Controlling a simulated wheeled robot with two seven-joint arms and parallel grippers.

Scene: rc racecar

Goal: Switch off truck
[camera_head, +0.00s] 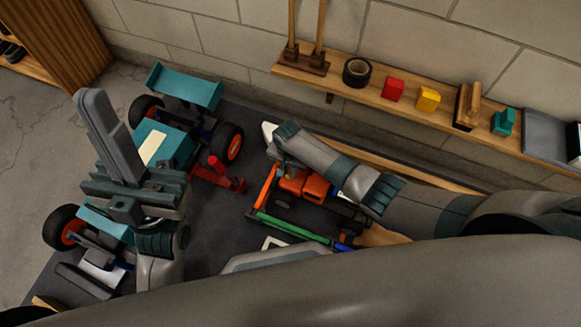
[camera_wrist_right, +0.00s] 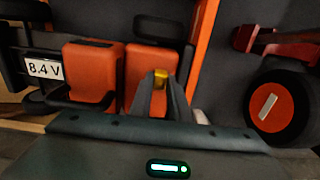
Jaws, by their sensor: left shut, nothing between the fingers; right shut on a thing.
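A teal buggy-style car (camera_head: 160,140) with a rear wing and black wheels with orange hubs is at the left in the head view. My left gripper (camera_head: 92,98) is above it, shut and empty, hiding much of its body. The truck (camera_head: 262,188) is an orange open frame with orange blocks, to the right of the car. In the right wrist view the truck's frame (camera_wrist_right: 200,45) and orange blocks (camera_wrist_right: 92,75) show, beside an "8.4 V" label. My right gripper (camera_wrist_right: 161,80) is shut on a small yellow part (camera_wrist_right: 160,77) at the block's right side, largely hidden by the fingers.
A wooden wall shelf (camera_head: 340,85) at the back holds a tape roll (camera_head: 357,71), a red block (camera_head: 392,88) and a yellow block (camera_head: 428,99). My right arm covers much of the right side.

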